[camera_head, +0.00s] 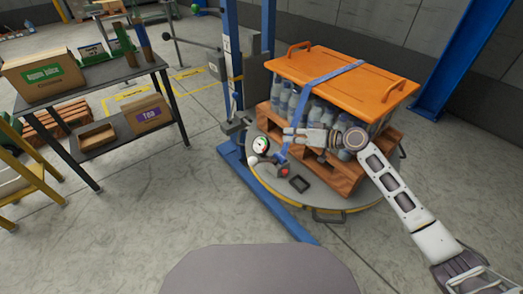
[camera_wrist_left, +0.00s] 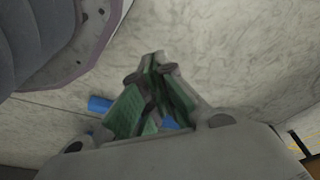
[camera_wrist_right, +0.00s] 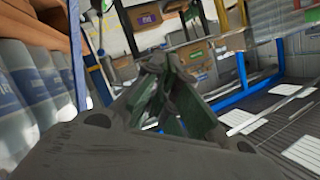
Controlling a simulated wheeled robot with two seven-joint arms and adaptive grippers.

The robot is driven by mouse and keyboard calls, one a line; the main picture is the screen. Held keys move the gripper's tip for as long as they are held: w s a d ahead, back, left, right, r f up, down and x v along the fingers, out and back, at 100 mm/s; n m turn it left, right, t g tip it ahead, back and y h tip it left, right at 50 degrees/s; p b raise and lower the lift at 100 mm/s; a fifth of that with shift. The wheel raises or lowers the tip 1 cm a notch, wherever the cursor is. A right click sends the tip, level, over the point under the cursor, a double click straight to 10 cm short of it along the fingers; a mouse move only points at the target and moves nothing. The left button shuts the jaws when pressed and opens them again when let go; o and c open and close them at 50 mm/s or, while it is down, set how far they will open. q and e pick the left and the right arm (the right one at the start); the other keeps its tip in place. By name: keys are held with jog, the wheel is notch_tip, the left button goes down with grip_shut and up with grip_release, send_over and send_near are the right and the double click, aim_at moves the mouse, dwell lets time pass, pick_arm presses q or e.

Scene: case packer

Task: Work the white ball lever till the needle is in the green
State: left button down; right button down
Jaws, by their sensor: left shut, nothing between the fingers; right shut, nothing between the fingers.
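The round gauge (camera_head: 260,145) stands at the left front of the round turntable, its white face showing some red and green. It is too small to tell where the needle points. A white ball (camera_head: 252,160), which looks like the lever's end, sits just below the gauge; its rod is hard to make out. My right gripper (camera_head: 287,131) is shut and empty, above and right of the gauge and apart from the white ball. It also shows shut in the right wrist view (camera_wrist_right: 158,65). My left gripper (camera_wrist_left: 155,62) is shut and empty over bare floor, outside the head view.
A pallet (camera_head: 338,176) of bottles under an orange lid (camera_head: 335,75) with a blue strap stands on the turntable (camera_head: 335,203). A red knob (camera_head: 284,172) sits right of the white ball. A blue post (camera_head: 232,50) rises behind. A shelf with boxes (camera_head: 85,78) stands left.

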aim_at(263, 161)
pick_arm(q)
jog(key=shift+s+f, duration=0.6)
jog(key=shift+f, duration=0.05)
pick_arm(e)
jog(key=s+f+m+g, duration=0.1)
jog(key=m, duration=0.1)
jog(key=shift+s+f+m, duration=0.1)
jog(key=shift+f+m, duration=0.05)
jog(key=shift+m, duration=0.15)
pick_arm(q)
jog(key=shift+a, duration=0.1)
pick_arm(e)
jog(key=shift+a, duration=0.15)
